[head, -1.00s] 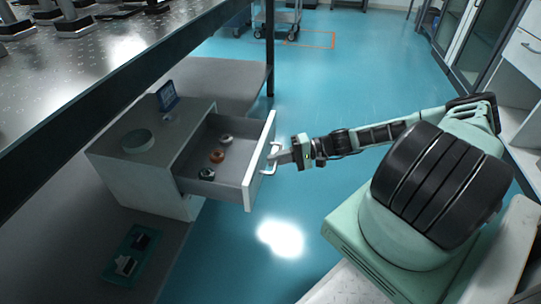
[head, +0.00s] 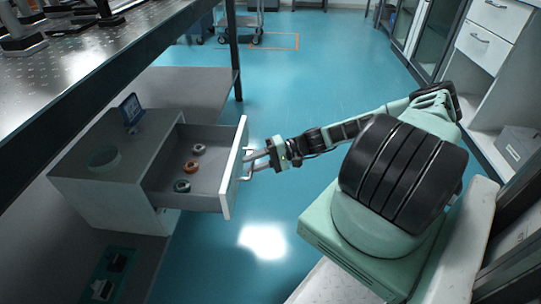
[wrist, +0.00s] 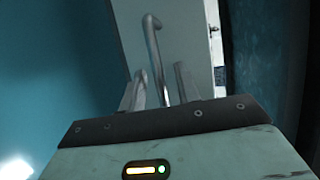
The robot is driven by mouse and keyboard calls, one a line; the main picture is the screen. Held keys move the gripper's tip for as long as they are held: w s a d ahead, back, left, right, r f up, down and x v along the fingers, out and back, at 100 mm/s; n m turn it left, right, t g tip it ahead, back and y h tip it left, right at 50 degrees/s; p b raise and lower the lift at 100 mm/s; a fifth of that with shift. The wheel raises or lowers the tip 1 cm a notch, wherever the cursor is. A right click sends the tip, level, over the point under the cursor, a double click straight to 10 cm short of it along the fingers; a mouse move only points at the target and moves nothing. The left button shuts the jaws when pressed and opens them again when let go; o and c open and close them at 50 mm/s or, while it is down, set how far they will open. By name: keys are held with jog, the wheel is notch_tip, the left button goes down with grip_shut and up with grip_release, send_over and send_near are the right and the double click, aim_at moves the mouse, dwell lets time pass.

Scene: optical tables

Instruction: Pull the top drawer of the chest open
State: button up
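The small grey chest (head: 95,190) stands on the shelf under the optical table. Its top drawer (head: 212,185) is pulled well out, with several small ring-shaped items inside, one of them an orange ring (head: 190,168). The white drawer front (head: 236,170) carries a metal bar handle (head: 247,167), also seen in the wrist view (wrist: 155,55). My gripper (head: 257,158) is at the handle. In the wrist view its two fingers (wrist: 159,85) stand apart, one on each side of the bar, with gaps showing between bar and fingers.
A green tray (head: 112,275) lies on the shelf in front. White cabinets (head: 485,45) line the right side.

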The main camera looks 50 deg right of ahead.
jog(key=p+v, duration=0.2)
jog(key=v, duration=1.5)
jog(key=shift+r, duration=0.1)
